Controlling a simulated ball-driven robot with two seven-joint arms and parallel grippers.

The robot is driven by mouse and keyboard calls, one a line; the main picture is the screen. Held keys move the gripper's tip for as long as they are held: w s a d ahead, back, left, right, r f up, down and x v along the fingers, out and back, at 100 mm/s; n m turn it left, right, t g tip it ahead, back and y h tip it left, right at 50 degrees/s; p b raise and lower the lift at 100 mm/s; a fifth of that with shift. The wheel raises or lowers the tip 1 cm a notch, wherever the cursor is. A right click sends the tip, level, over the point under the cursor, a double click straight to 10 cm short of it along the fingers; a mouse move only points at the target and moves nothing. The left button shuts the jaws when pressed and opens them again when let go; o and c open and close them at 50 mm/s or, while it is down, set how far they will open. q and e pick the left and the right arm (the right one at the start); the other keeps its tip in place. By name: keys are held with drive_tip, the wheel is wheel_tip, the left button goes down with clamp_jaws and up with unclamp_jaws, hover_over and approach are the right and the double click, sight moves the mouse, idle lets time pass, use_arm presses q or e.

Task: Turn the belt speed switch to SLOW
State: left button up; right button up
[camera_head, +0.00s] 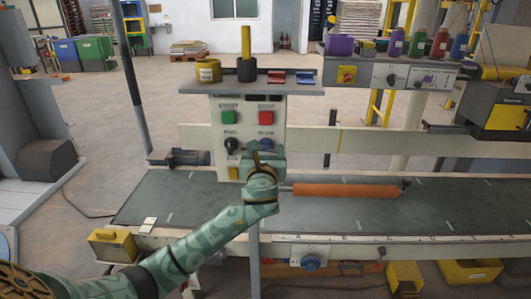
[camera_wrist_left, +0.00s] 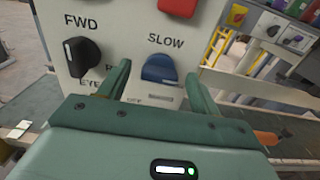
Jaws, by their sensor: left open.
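The control panel (camera_head: 248,108) stands upright behind the belt. The blue belt speed switch (camera_wrist_left: 159,69) is at its lower right, under the word SLOW in the left wrist view. Another label below the switch is partly hidden. I cannot tell which way the switch points. It also shows in the head view (camera_head: 266,145), partly covered by my gripper. My left gripper (camera_head: 263,160) is open in front of the panel, its fingers to either side of the blue switch in the left wrist view. Contact is not clear. My right gripper is not in view.
A black FWD knob (camera_wrist_left: 82,57) sits left of the blue switch. Above are a green START button (camera_head: 229,118) and a red button (camera_head: 266,118). A shelf (camera_head: 300,89) juts out above the panel.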

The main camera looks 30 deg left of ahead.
use_arm(q)
drive_tip(key=c, duration=1)
drive_tip(key=n+p, duration=0.2)
drive_tip(key=n, duration=0.1)
drive_tip(key=shift+r, duration=0.15)
drive_tip(key=n+p, duration=0.1)
drive_tip(key=n, duration=0.3)
drive_tip(key=shift+p, duration=0.4)
drive_tip(key=n, duration=0.2)
drive_tip(key=shift+a+f+n, duration=0.1)
drive_tip(key=shift+f+n, duration=0.15)
drive_tip(key=shift+n, duration=0.15)
drive_tip(key=n, duration=0.2)
drive_tip(key=shift+s+n, duration=0.1)
drive_tip(key=shift+n, duration=0.2)
drive_tip(key=n, duration=0.5)
drive_tip(key=shift+f+n, duration=0.15)
drive_tip(key=shift+n, duration=0.15)
